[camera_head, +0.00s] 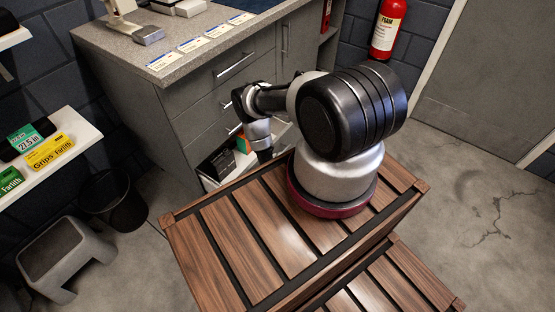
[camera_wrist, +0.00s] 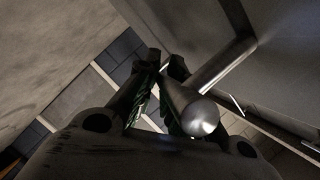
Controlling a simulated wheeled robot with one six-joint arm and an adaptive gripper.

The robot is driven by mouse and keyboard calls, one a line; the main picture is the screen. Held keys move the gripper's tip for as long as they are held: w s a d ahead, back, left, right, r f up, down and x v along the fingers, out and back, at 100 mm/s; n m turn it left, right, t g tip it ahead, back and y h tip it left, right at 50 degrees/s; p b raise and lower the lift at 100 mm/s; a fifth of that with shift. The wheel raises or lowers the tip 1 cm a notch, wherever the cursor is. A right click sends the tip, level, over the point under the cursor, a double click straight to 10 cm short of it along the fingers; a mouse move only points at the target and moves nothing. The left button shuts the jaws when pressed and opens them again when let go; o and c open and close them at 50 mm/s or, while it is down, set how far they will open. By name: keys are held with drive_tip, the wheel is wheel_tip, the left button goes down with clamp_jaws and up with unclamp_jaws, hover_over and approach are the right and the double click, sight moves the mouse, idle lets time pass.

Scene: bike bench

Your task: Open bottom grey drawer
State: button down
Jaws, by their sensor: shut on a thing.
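The grey cabinet (camera_head: 185,105) has a column of drawers with bar handles. Its bottom drawer (camera_head: 284,136) stands pulled out, and its pale inside and some boxes in it show in the head view. My gripper (camera_head: 264,154) is low at the drawer's front, partly hidden by my arm and the wooden crate top. In the wrist view my gripper (camera_wrist: 166,68) is shut on the metal bar handle (camera_wrist: 195,108), whose round end faces the camera. The drawer's front face is mostly hidden in the head view.
A slatted wooden top (camera_head: 270,215) lies below my arm. A grey stool (camera_head: 62,255) and a black bin (camera_head: 122,208) stand at left. A shelf (camera_head: 85,135) with small packets juts in at left. Bare floor (camera_head: 460,210) lies at right.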

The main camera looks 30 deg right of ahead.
drive_tip(key=shift+s, duration=0.2)
drive_tip(key=c, duration=1.8)
unclamp_jaws()
drive_tip(key=shift+v, duration=3.75)
drive_tip(key=shift+r, duration=0.1)
